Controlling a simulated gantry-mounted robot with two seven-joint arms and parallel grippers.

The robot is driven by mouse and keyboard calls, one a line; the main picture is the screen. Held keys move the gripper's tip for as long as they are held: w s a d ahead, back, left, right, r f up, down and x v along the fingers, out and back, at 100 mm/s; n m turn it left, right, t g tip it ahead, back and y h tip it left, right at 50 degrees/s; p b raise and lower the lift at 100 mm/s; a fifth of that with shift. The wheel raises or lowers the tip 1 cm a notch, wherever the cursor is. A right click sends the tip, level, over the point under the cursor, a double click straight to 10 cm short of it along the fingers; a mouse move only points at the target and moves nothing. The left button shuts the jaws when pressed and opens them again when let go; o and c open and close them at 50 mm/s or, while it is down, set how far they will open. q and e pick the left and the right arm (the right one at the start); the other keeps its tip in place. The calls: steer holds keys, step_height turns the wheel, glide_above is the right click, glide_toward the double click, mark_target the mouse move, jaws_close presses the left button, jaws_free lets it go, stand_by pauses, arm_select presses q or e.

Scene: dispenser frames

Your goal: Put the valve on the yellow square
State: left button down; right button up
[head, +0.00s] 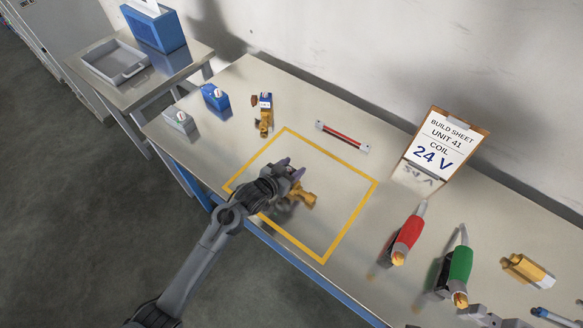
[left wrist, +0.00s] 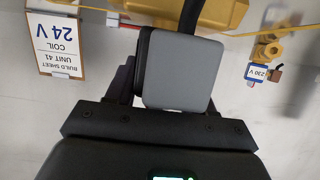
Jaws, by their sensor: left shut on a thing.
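The yellow square (head: 353,219) is a taped outline on the workbench. My left gripper (head: 290,170) is inside its outline, with the arm crossing the near-left side. A brass valve (head: 303,197) shows just beyond and below the fingers, within the square. In the left wrist view, the gripper is shut on a grey block with a black side (left wrist: 183,72), and brass valve body (left wrist: 225,12) shows right behind it. Whether the valve touches the table cannot be told.
A second brass valve (head: 265,122) with a blue-labelled 230 V coil stands beyond the square. Blue (head: 214,97) and grey (head: 179,121) coils sit at left. A red-handled tool (head: 407,240), a green-handled one (head: 460,265) and a 24 V build sheet (head: 440,145) are at right.

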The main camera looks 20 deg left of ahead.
arm_select(q)
steer(key=shift+c, duration=2.1)
jaws_free()
steer(key=shift+f, duration=0.1)
steer(key=shift+s+a+r, duration=0.1)
steer(key=shift+s+r, duration=0.1)
steer(key=shift+r, duration=0.05)
steer(key=p+v, duration=0.1)
steer(key=v, duration=1)
steer(key=s+f+n+g+y, duration=0.1)
steer(key=s+g, duration=0.8)
steer(key=s, duration=1.4)
steer(key=f+y, duration=0.1)
steer(key=y, duration=0.1)
steer(key=shift+s+a+y, duration=0.3)
steer(key=shift+s+a, duration=0.05)
